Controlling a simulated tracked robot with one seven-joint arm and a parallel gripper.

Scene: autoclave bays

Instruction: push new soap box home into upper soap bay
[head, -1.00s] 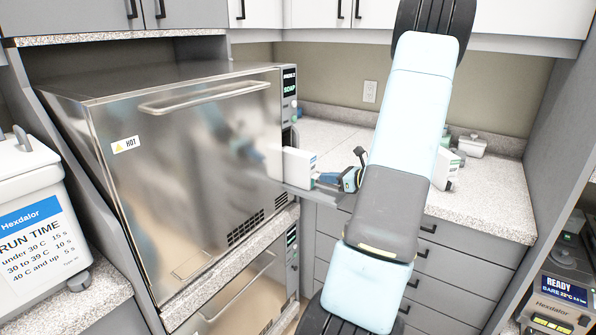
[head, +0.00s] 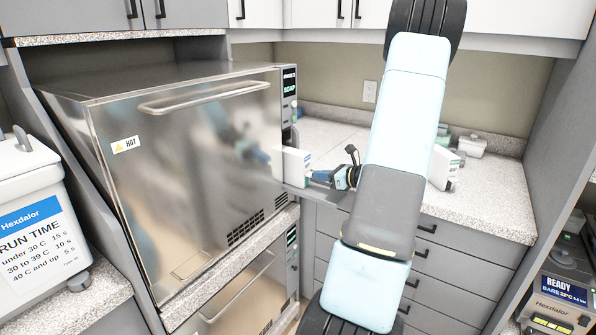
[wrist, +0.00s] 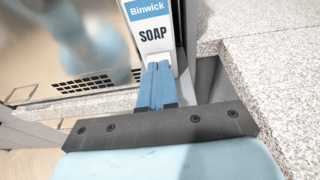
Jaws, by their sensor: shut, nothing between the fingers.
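The white soap box (head: 296,163) stands at the right side of the upper autoclave, partly hidden by the machine's front edge. In the wrist view its end face (wrist: 152,36) reads "Binwick SOAP" under a blue band. My gripper (head: 308,176) is shut and empty, with its blue fingers (wrist: 156,84) pointing at the lower part of that face. The fingertips are at or very close to the face; I cannot tell whether they touch. The upper soap bay is mostly hidden behind the box; a "SOAP" display (head: 290,88) shows above it.
The upper autoclave (head: 190,160) has a steel door with a "HOT" label. A speckled counter (head: 480,205) lies right of the bay. A grey ledge (wrist: 210,80) runs beside the fingers.

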